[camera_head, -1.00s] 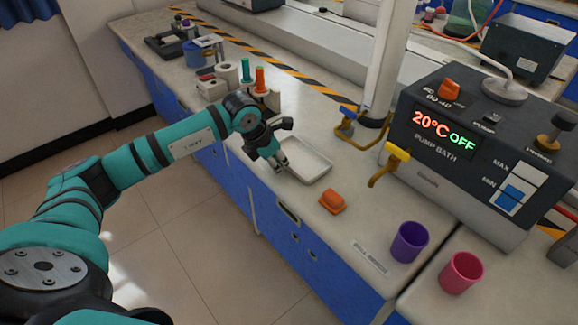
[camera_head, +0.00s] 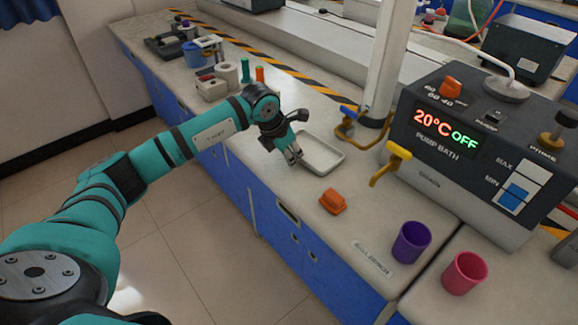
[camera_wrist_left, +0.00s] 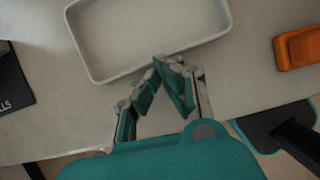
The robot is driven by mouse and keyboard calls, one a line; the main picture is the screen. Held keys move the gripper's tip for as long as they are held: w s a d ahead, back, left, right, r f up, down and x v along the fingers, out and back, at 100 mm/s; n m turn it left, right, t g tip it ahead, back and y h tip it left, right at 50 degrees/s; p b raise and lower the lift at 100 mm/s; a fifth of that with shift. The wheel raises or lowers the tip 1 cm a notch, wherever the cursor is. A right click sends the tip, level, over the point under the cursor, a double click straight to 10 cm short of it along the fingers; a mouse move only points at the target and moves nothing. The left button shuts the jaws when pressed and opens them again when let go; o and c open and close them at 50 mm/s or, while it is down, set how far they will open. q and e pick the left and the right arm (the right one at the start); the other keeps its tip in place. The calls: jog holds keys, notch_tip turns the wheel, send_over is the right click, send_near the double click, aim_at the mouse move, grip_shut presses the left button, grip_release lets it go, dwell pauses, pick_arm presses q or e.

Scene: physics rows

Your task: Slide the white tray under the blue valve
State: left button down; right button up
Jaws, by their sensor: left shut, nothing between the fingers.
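The white tray (camera_head: 322,151) lies flat on the bench, left of and nearer the front edge than the tap with the blue valve (camera_head: 349,111). Its right end is close to that tap, but the tray is not beneath the spout. My left gripper (camera_head: 294,157) is shut and empty at the tray's near left side. In the left wrist view, its fingertips (camera_wrist_left: 168,66) are at the outside of the wall of the tray (camera_wrist_left: 145,38); whether they touch cannot be told. My right gripper is not in view.
A yellow-handled tap (camera_head: 392,163) projects from the pump bath (camera_head: 460,150) on the right. An orange block (camera_head: 333,201), a purple cup (camera_head: 411,242) and a pink cup (camera_head: 463,273) stand towards the front.

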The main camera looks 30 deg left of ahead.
aim_at(307, 157)
pick_arm(q)
jog(key=shift+w+d+b, duration=0.3)
jog(key=shift+w+d, duration=0.15)
jog(key=shift+w, duration=0.45)
jog(key=shift+w+d+b, duration=0.3)
jog(key=shift+w+d, duration=0.1)
jog(key=shift+w, duration=0.45)
jog(key=shift+s+a+p, duration=0.2)
jog(key=shift+s+a, duration=0.1)
jog(key=shift+s, duration=0.3)
jog(key=shift+s+a+p, duration=0.15)
jog(key=shift+s+a, duration=0.15)
jog(key=shift+s, duration=0.25)
jog(key=shift+r, duration=0.1)
notch_tip(307, 157, up, 8)
jog(key=p, duration=0.5)
jog(key=shift+f, duration=0.2)
